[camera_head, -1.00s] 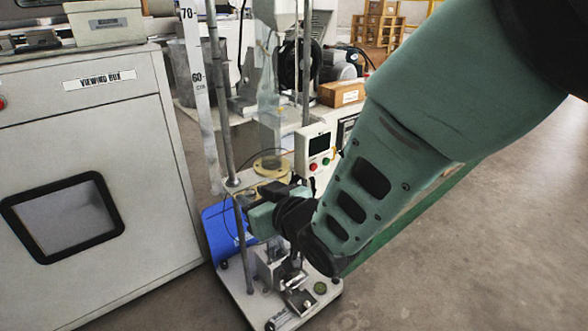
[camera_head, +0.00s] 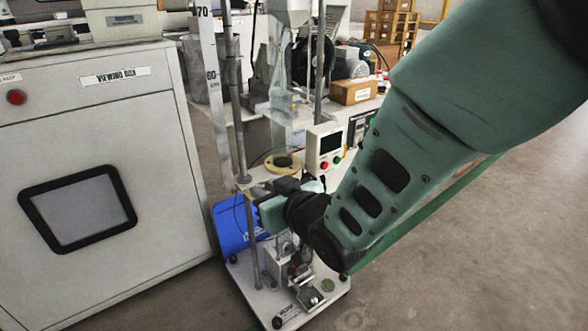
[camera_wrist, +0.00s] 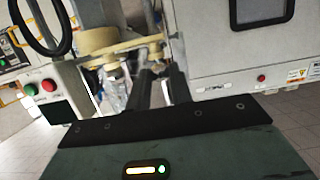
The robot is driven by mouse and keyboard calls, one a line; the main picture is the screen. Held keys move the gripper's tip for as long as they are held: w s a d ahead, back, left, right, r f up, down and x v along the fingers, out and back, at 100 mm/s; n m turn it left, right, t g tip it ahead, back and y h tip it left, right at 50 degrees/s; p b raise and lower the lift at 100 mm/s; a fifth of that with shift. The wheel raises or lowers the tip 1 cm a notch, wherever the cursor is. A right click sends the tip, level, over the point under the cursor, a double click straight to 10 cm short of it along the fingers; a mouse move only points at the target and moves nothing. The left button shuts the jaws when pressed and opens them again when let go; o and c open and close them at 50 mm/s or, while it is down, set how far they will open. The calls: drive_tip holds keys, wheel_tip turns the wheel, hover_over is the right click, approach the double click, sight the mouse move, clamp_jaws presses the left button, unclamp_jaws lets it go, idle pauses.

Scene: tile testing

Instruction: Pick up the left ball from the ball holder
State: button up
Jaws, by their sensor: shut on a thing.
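My gripper (camera_wrist: 160,80) reaches into the test stand. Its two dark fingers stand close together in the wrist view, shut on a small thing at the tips. I take it for a ball, but its outline is not clear. A beige holder part (camera_wrist: 130,47) with a round end shows right behind the fingertips. In the head view my gripper (camera_head: 272,208) is beside the stand's left rod, below a beige ring (camera_head: 283,163). Its fingertips are hard to make out there, and no separate ball shows clearly in either view.
The stand has upright metal rods (camera_head: 236,100) close to my gripper and a metal block (camera_head: 283,262) on its white base below. A large grey viewing box (camera_head: 160,140) stands at the left. Open floor (camera_head: 500,230) lies right.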

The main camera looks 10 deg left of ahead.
drive_tip(key=s+d+r+p, duration=0.2)
drive_tip(key=s+d+r, duration=0.1)
drive_tip(key=d+r, duration=0.1)
drive_tip(key=shift+s+d, duration=0.2)
drive_tip(key=shift+s, duration=0.2)
idle(0.9)
drive_tip(key=shift+r+p, duration=0.15)
drive_tip(key=shift+p, duration=0.2)
